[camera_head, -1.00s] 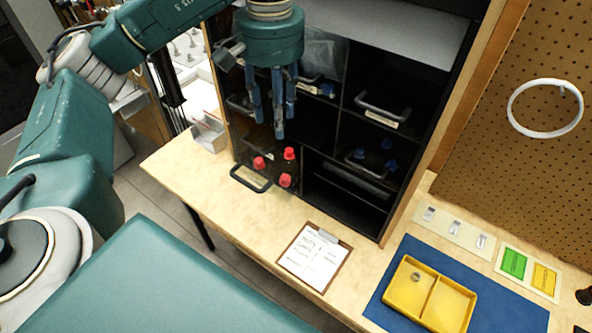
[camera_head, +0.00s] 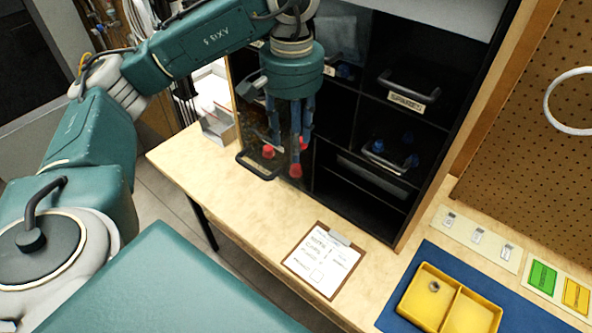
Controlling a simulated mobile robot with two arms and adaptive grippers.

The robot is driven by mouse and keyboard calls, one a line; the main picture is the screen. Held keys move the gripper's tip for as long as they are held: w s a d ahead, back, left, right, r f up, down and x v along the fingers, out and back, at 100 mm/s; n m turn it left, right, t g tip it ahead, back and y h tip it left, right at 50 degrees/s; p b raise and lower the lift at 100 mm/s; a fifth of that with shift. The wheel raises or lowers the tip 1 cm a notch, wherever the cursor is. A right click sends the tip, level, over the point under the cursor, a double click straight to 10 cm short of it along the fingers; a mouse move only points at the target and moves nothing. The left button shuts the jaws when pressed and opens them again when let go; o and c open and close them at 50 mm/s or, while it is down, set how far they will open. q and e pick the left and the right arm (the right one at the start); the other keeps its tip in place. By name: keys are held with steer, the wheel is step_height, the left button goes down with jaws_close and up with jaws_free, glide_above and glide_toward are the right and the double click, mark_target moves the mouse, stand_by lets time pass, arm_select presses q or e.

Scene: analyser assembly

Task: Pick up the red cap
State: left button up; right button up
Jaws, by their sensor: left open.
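Several red caps sit in a dark handled bin (camera_head: 258,175) at the lower left of the black shelf unit: one at left (camera_head: 268,152), one at front right (camera_head: 295,171) and one at back right (camera_head: 303,144). My left gripper (camera_head: 291,148) points down over the bin with its blue fingers spread and nothing between them. Its fingertips are close to the right-hand caps and partly cover them. Whether they touch a cap I cannot tell. My right gripper is not in view.
Shelf walls and other bins, some with blue caps (camera_head: 378,147), stand right of the gripper. A clipboard (camera_head: 322,262) lies on the wooden bench. A yellow two-part tray (camera_head: 451,303) sits on a blue mat (camera_head: 430,262). The bench front is mostly clear.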

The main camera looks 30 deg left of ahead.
arm_select(q)
steer(key=shift+f, duration=0.7)
steer(key=shift+f+p, duration=0.3)
steer(key=shift+p, duration=0.15)
steer(key=f+p, duration=0.2)
steer(key=f, duration=0.1)
steer(key=shift+w+d+f, duration=0.15)
steer(key=shift+d+f, duration=0.15)
steer(key=shift+d, duration=0.05)
steer(key=shift+f, duration=0.55)
steer(key=c, duration=0.8)
